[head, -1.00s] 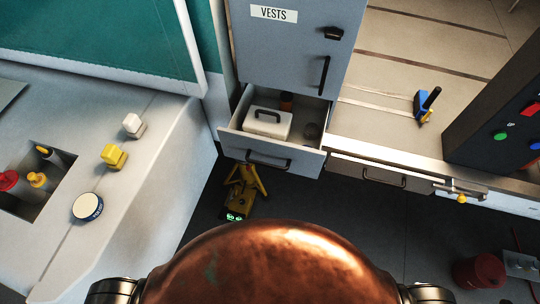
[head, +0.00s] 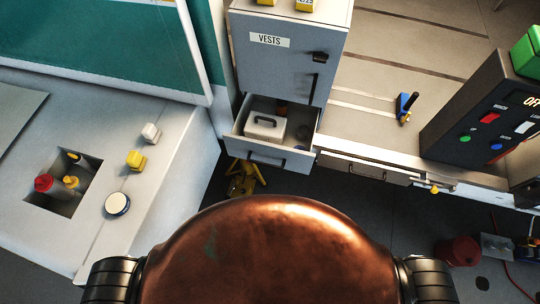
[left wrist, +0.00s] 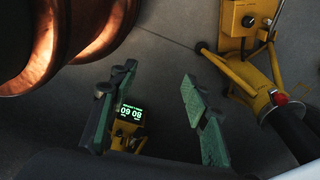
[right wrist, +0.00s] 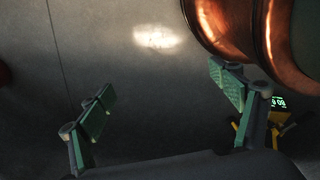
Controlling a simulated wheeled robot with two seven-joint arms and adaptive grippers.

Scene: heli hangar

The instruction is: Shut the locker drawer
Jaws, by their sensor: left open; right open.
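The grey locker (head: 283,60) labelled VESTS stands ahead of me, its upper door closed. Its drawer (head: 266,157) below is pulled out toward me. A white case with a dark handle (head: 265,127) and a small orange-brown item (head: 282,108) lie inside the drawer. The drawer front has a dark bar handle. My left gripper (left wrist: 155,100) is open and empty in the left wrist view, over the dark floor. My right gripper (right wrist: 163,103) is open and empty in the right wrist view, also over floor. Neither gripper shows in the head view, so both are away from the drawer.
A workbench (head: 370,75) with a blue clamp adjoins the locker on the right, beside a dark control box (head: 485,118). A yellow floor device (head: 243,181) stands below the drawer. A red can (head: 460,251) is on the floor right.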

